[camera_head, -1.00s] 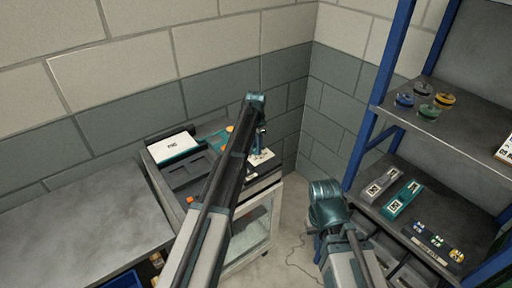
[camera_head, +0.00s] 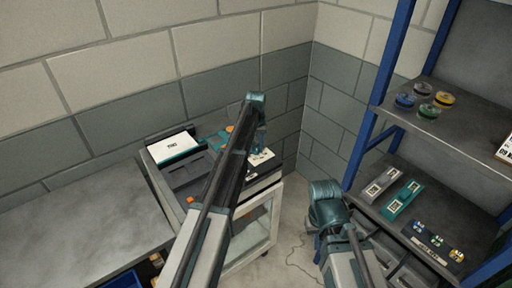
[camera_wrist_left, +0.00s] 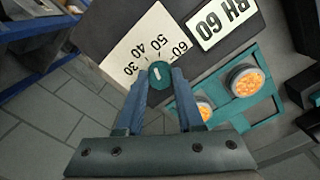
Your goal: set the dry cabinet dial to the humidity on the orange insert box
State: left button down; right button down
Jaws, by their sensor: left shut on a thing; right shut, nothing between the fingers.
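My left gripper (camera_wrist_left: 157,88) is shut on a round teal dial knob (camera_wrist_left: 161,70) with a short white mark. The mark points roughly between 40 and 50 on the white scale card (camera_wrist_left: 140,38), which shows 30 to 60; its exact reading is hard to tell. In the head view the scale card (camera_head: 262,158) shows on the cabinet, with the knob hidden. My right gripper (camera_head: 313,231) is shut and empty, low before the shelf.
A white-topped box (camera_head: 175,147) stands at the back left of the cabinet. A grey bench (camera_head: 80,230) is at left. The blue-framed shelf at right holds coloured round tubs (camera_head: 428,111), a grey case (camera_head: 381,184) and a teal case (camera_head: 402,200). A cable lies on the floor.

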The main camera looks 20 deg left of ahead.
aim_at(256, 149)
pick_arm(q)
jog(key=shift+n, duration=2)
jog(key=c, duration=0.5)
grip_release()
jog(key=shift+c, duration=0.2)
notch_tip(256, 149, up, 14)
jog(key=p, duration=1.4)
jog(key=shift+f, duration=0.1)
